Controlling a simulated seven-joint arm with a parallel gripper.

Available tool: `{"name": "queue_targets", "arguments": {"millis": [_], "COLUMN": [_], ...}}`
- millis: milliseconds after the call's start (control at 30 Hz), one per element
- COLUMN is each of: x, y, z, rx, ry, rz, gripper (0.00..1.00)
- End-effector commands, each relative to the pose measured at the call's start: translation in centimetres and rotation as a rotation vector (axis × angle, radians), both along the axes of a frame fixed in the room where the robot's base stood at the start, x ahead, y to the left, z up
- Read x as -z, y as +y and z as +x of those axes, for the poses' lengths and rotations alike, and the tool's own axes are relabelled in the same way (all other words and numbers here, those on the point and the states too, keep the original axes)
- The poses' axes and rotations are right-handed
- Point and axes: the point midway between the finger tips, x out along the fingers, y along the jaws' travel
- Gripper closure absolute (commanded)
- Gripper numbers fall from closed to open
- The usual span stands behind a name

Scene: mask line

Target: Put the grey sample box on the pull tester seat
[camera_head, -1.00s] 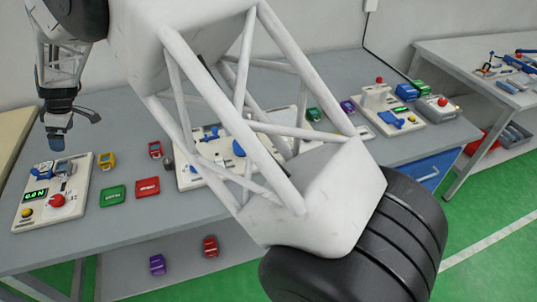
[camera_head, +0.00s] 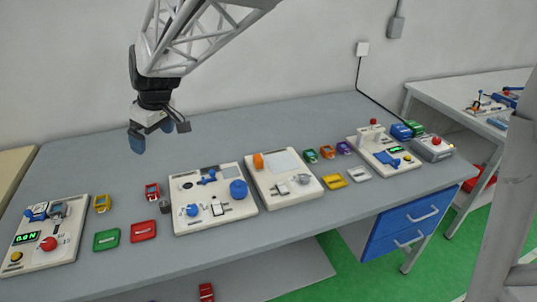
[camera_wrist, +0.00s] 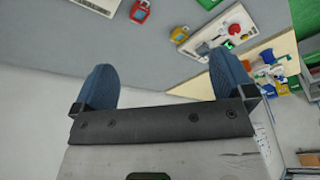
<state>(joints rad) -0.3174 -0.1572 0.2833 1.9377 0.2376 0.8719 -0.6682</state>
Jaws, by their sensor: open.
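The pull tester (camera_head: 70,232), a cream board with a green "0.0 N" display, a red knob and a yellow button, lies at the bench's left end in the head view. A small grey box (camera_head: 58,209), probably the grey sample box, is on its back part beside a blue clamp (camera_head: 37,211). I cannot tell whether it sits fully in the seat. The tester also shows at the top of the wrist view (camera_wrist: 238,20). My gripper (camera_head: 138,141) is open and empty, above the back of the bench, right of the tester. Its two blue fingers are spread in the wrist view (camera_wrist: 165,82).
Near the tester lie a yellow box (camera_head: 102,203), a red box (camera_head: 152,191), a green tray (camera_head: 106,239) and a red tray (camera_head: 143,231). Two boards (camera_head: 240,198) (camera_head: 312,190) with fittings stand mid-bench. Another station (camera_head: 368,145) is farther right. The bench's back strip is clear.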

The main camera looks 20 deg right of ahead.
Motion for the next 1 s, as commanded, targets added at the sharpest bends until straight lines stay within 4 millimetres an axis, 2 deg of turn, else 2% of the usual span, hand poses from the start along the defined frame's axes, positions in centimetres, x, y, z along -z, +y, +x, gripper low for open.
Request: {"name": "queue_targets", "arguments": {"millis": [33,100,500,800,1000], "x": [-0.5,-0.9,-1.6,-0.3,1.2], "y": [-1.7,-3.8,-13.9,-19.6,-22.2], "z": [-1.3,-3.0,-13.8,-22.6,-27.7], "rx": [0.039,0.092,0.403,0.64,0.781], "ry": [0.0,0.005,0.021,0.026,0.024], "rz": [-0.004,-0.009,-0.038,-0.055,-0.063], "gripper": [0.0,0.0,0.0,0.0,0.0]}}
